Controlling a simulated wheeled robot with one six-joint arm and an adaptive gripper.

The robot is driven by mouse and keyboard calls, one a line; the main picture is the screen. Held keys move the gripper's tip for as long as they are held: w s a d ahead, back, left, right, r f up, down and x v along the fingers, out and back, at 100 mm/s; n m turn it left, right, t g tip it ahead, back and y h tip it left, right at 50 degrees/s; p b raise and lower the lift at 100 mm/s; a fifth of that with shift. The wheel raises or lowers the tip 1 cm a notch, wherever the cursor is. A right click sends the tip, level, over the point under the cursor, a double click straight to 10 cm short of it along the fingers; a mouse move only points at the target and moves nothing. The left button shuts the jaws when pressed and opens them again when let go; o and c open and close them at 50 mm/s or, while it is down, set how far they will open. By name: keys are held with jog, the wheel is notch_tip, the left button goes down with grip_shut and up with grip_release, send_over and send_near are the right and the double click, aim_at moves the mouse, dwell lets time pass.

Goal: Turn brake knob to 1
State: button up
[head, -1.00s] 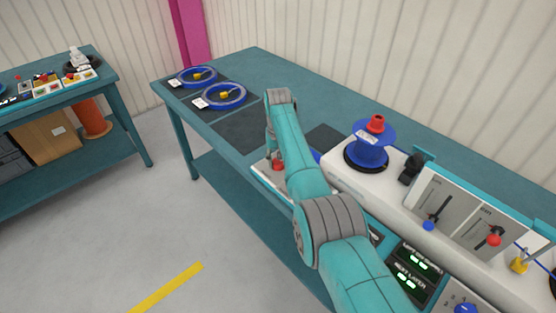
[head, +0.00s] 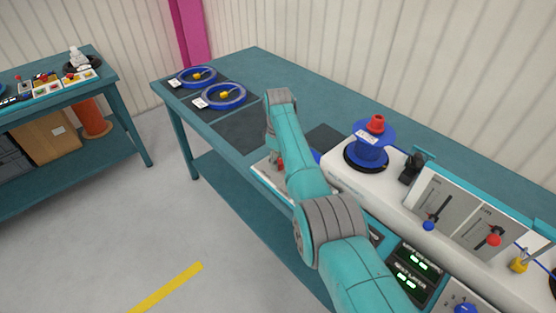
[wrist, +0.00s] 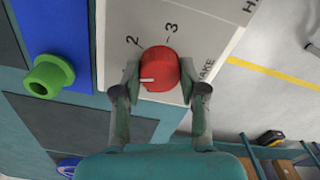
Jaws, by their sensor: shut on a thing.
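The red brake knob (wrist: 159,70) stands on a white panel (wrist: 195,28) in the wrist view. A white line on its face points left, towards the left finger. The printed 2 and 3 show above the knob, and part of the word BRAKE shows at its right. No 1 is visible. My gripper (wrist: 160,78) is shut on the knob, one finger on each side. In the head view my arm covers most of the knob, and the panel's edge (head: 264,170) shows beside it.
A green peg on a blue block (wrist: 62,45) stands left of the panel. In the head view a blue reel with a red cap (head: 370,145) and a panel with two sliders (head: 462,212) are to the right. Two blue rings (head: 222,96) lie at the bench's far end.

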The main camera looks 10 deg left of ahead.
jog(key=shift+n, duration=1.1)
jog(key=o, duration=1.1)
jog(key=shift+o, duration=0.2)
jog(key=shift+r, duration=0.1)
notch_tip(320, 180, up, 12)
